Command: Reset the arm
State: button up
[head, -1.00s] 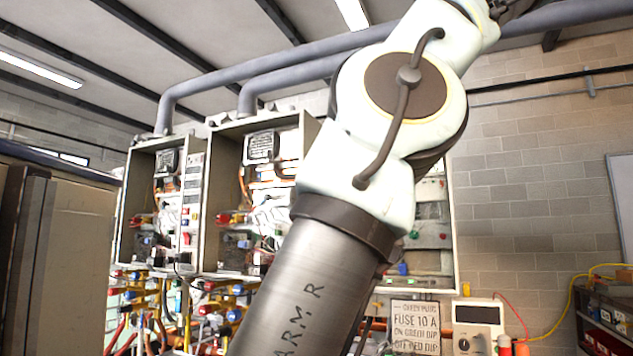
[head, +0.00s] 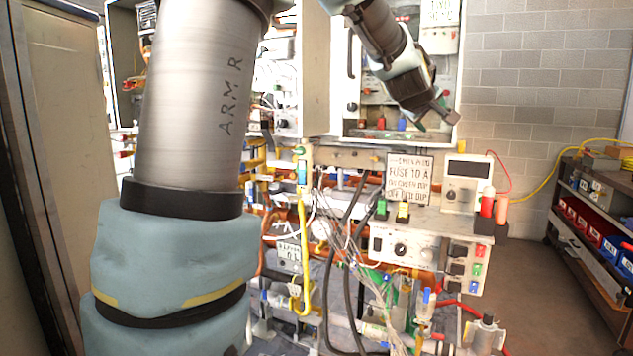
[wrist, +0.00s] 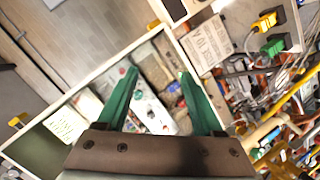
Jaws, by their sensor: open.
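My arm rises on the left of the head view, and its wrist comes back down at the upper right. My gripper (head: 436,118) hangs there, pointing down and to the right in front of the right-hand open heater cabinet (head: 456,75). In the wrist view my gripper (wrist: 158,76) shows two green fingers spread apart with nothing between them. Behind the fingers lies the inside of an open cabinet with a pale frame (wrist: 85,82). The fingers appear apart from it, but the exact gap is hard to tell.
Below the cabinets are dense pipes, loose wires and a control box (head: 405,248). A fuse sign (head: 408,178) and a white meter (head: 466,183) stand right of centre. A shelf cart (head: 590,235) is at the right. Floor (head: 530,290) beside it is clear. A tall metal cabinet (head: 65,130) stands left.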

jog(key=s+a+f+m+g+y, duration=0.15)
jog(key=s+a+f, duration=0.25)
jog(key=a+f, duration=0.4)
jog(key=s+a+f+m+g+y, duration=0.1)
jog(key=s+a+f+g+y, duration=0.25)
jog(key=a+f, duration=0.55)
jog(key=s+a+f+m+g+y, duration=0.1)
jog(key=s+a+f+g, duration=0.1)
jog(key=s+a+f, duration=0.45)
jog(key=s+a+f+m+g+y, duration=0.1)
jog(key=s+a+f+g, duration=0.2)
jog(key=s+a+f, duration=0.4)
jog(key=s+a, duration=0.2)
jog(key=a, duration=0.1)
jog(key=shift+s+f+m+y, duration=0.25)
jog(key=shift+f+m+y, duration=0.1)
jog(key=shift+y, duration=0.05)
